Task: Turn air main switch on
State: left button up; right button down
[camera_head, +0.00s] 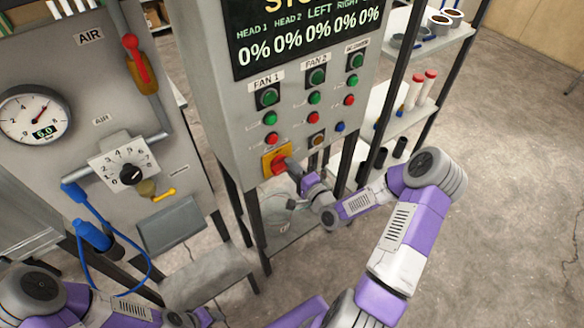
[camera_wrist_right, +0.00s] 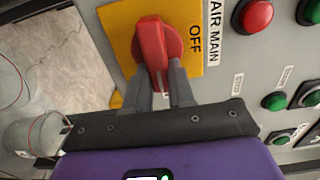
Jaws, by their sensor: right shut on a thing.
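The air main switch is a red rotary knob (camera_head: 278,164) on a yellow plate (camera_head: 268,162) at the lower left of the grey control panel. In the right wrist view the red knob (camera_wrist_right: 151,48) sits on the yellow plate (camera_wrist_right: 190,15), beside the words OFF and AIR MAIN. My right gripper (camera_head: 290,165) is at the switch, and its two fingers (camera_wrist_right: 165,82) are shut on the knob's handle from both sides. My left arm shows at the bottom left of the head view; its fingers cannot be made out.
The control panel (camera_head: 225,105) has several green and red buttons and a display (camera_head: 305,35) above. At left, the air panel (camera_head: 60,70) carries a gauge (camera_head: 35,115), a dial (camera_head: 125,165) and a red-handled valve (camera_head: 135,55). A shelf (camera_head: 415,100) stands at right. Floor is clear at far right.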

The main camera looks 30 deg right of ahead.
jog(key=shift+w+r, duration=0.1)
jog(key=shift+r, duration=0.05)
jog(key=c, duration=1.2)
grip_release()
jog(key=shift+o, duration=1.2)
jog(key=s, duration=0.7)
jog(key=shift+s+d, duration=0.25)
jog(key=shift+d, duration=0.05)
